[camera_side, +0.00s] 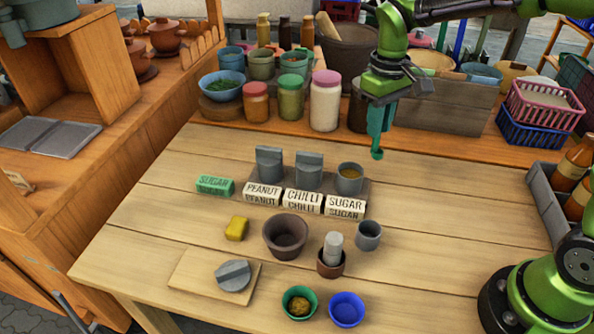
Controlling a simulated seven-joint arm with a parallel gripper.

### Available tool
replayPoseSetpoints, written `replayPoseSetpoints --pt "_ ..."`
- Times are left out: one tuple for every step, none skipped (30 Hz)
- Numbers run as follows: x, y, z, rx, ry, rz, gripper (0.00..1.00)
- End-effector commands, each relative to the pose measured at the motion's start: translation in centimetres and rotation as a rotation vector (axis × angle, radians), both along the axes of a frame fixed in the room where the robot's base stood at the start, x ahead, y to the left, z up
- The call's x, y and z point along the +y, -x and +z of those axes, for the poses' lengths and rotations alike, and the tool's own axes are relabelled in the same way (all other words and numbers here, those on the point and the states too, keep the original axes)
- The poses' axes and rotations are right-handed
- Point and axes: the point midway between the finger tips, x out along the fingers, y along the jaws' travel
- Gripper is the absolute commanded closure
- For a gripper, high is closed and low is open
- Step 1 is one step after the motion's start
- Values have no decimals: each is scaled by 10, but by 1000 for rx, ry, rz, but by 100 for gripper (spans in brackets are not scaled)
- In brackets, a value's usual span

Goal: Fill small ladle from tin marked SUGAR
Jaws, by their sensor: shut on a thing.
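My gripper (379,124) is above the table, up and to the right of the tins, and shut on a small teal ladle (377,153). The ladle hangs down with its small round end lowest, apart from everything; I cannot see inside it. The grey tin (349,186) behind the white SUGAR label (345,207) is open, with yellow-brown contents near its top. Grey tins behind the PEANUT label (263,194) and CHILLI label (303,201) have lids on. A separate green block (215,185) also reads SUGAR, with no tin behind it.
A clay mortar (285,238), a brown pot (331,263) with a pale pestle and a grey cup (368,236) stand in front. A grey lid (233,275) lies on a board. A green bowl (299,303), blue bowl (347,309) and yellow block (236,228) are nearby. Jars (325,103) line the back.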

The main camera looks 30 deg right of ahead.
Motion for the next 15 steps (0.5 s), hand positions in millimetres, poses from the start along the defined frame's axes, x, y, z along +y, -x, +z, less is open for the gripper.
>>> replayPoseSetpoints --pt "13 -11 -1 -1 -3 5 100" --pt "19 -16 0 -3 -3 2 100" --pt "25 -22 1 -6 -4 -4 100" --pt "29 -26 2 -10 -3 -12 100" --pt "32 -29 4 -14 -4 -19 100" --pt "35 -32 6 -18 -4 -32 100" --pt "36 -34 7 -21 -4 -40 100" --pt "35 -34 9 -24 -1 -55 100" --pt "34 -34 8 -24 2 -64 100" --pt "34 -34 6 -22 2 -68 100" --pt "34 -34 5 -21 2 -69 100" --pt "34 -34 2 -21 2 -69 100" --pt "34 -33 0 -20 2 -69 100" --pt "34 -33 -2 -19 2 -69 100" --pt "34 -33 -6 -20 2 -68 100"
